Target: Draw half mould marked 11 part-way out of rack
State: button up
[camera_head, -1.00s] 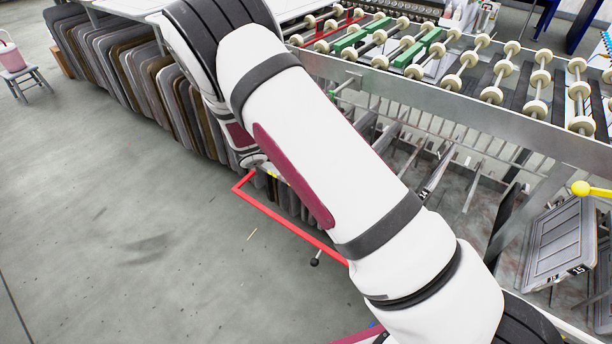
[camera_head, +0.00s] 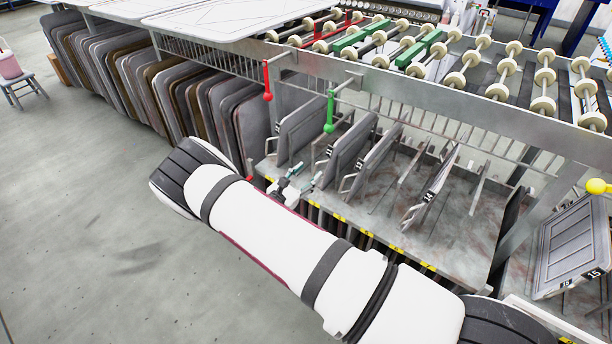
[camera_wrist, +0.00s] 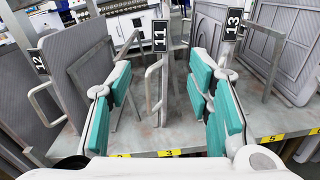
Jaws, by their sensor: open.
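The half mould marked 11 (camera_head: 352,147) is a grey panel standing upright in the rack (camera_head: 455,225). In the wrist view its black label 11 (camera_wrist: 160,36) is near the centre, with a thin bar handle (camera_wrist: 151,88) below. The panel behind appears nearly edge-on. My gripper (camera_head: 297,186) is at the rack's front edge; in the wrist view my gripper (camera_wrist: 163,96) has its teal-padded fingers spread to either side of this handle. Nothing is held. I cannot tell how far the fingertips reach past the handle.
The half mould marked 12 (camera_wrist: 85,65) stands left, and the one marked 13 (camera_wrist: 285,50) right. Mould 14 (camera_head: 432,192) leans farther right. A red knob (camera_head: 267,84) and a green knob (camera_head: 330,112) hang above. The floor (camera_head: 100,220) at left is clear.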

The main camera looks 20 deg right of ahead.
aim_at(329, 153)
jog(key=b+x, duration=0.2)
jog(key=x, duration=1.1)
jog(key=shift+w+d+b, duration=0.25)
jog(key=shift+d+b, duration=0.05)
jog(key=shift+d, duration=0.05)
jog(key=shift+c, duration=0.6)
